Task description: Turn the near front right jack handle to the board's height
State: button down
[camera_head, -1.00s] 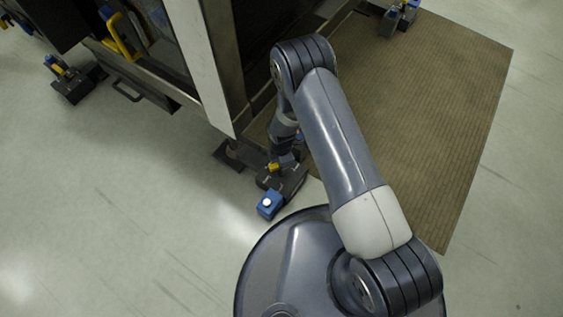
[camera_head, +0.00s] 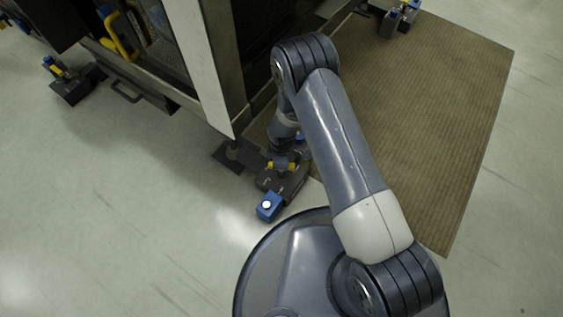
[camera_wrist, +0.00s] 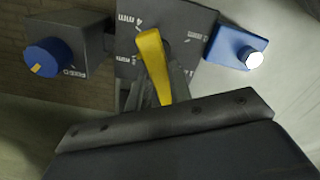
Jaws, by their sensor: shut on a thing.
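The near jack (camera_head: 285,187) is a dark grey block on the floor by the machine's corner. Its yellow handle (camera_wrist: 152,55) shows in the wrist view against the grey face, near a "4 mm" mark. My gripper (camera_wrist: 165,92) is shut on the handle. In the head view my gripper (camera_head: 283,160) is over the jack, largely hidden by my arm, with bits of yellow beside it. A blue knob (camera_wrist: 42,57) with a yellow mark sits on a grey block at the left of the wrist view. The board's height reading cannot be made out.
A blue box (camera_head: 269,206) with a white lit button is at the jack's near end; it also shows in the wrist view (camera_wrist: 228,46). The machine's foot pad (camera_head: 228,158) is close left. Other jacks stand far left (camera_head: 70,88) and far right (camera_head: 397,20). A brown mat (camera_head: 440,110) lies right.

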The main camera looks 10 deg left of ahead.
jog(key=c, duration=1.3)
grip_release()
notch_tip(320, 180, up, 11)
jog(key=p, duration=0.4)
jog(key=shift+f, duration=0.2)
notch_tip(320, 180, down, 11)
jog(key=b, duration=0.4)
jog(key=shift+r, duration=0.2)
jog(key=shift+r, duration=0.15)
